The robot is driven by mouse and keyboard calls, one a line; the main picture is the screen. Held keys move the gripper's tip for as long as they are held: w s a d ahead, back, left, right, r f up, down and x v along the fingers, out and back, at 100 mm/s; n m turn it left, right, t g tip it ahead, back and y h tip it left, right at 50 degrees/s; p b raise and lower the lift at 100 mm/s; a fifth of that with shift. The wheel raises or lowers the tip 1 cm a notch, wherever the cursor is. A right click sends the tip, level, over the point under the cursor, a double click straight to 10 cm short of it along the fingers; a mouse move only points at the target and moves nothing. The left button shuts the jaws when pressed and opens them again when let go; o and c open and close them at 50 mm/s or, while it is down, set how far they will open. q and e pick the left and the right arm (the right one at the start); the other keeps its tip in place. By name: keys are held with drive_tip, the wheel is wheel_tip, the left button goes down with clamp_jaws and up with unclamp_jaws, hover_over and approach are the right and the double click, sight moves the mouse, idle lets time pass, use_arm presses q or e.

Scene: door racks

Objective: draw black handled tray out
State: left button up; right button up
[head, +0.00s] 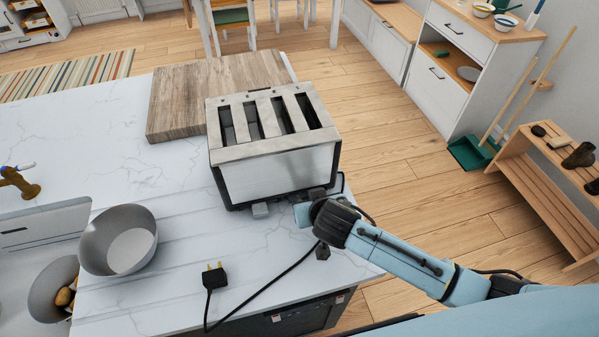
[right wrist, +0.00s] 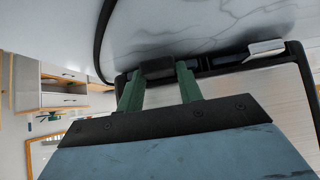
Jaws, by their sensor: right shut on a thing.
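A four-slot steel toaster (head: 277,172) stands on the marble counter, its front facing me. In the right wrist view the toaster (right wrist: 285,88) appears close up, with its dark lower edge along the top. The black handle of the tray (right wrist: 157,66) sits at that edge, between the green fingertips of my right gripper (right wrist: 159,78), which are shut on it. In the head view my right gripper (head: 302,212) is at the toaster's lower front right, mostly hidden by its own wrist. The tray's body is not visible. My left gripper is not in view.
A grey lever (head: 261,210) juts from the toaster's front. A black plug (head: 214,277) and its cord lie in front. A grey bowl (head: 119,240) is at the left by the sink. A wooden board (head: 180,100) lies behind the toaster. The counter's right edge is close.

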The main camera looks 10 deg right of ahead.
drive_tip(key=shift+s+d+p, duration=0.1)
drive_tip(key=shift+s+p, duration=0.85)
drive_tip(key=shift+s, duration=1.05)
drive_tip(key=shift+s+d+p, duration=0.1)
drive_tip(key=shift+s+p, duration=0.85)
drive_tip(key=shift+s, duration=1.75)
drive_tip(key=shift+s+p, duration=0.6)
drive_tip(key=shift+s, duration=2.1)
drive_tip(key=shift+s+d, duration=0.15)
drive_tip(key=shift+s, duration=2.4)
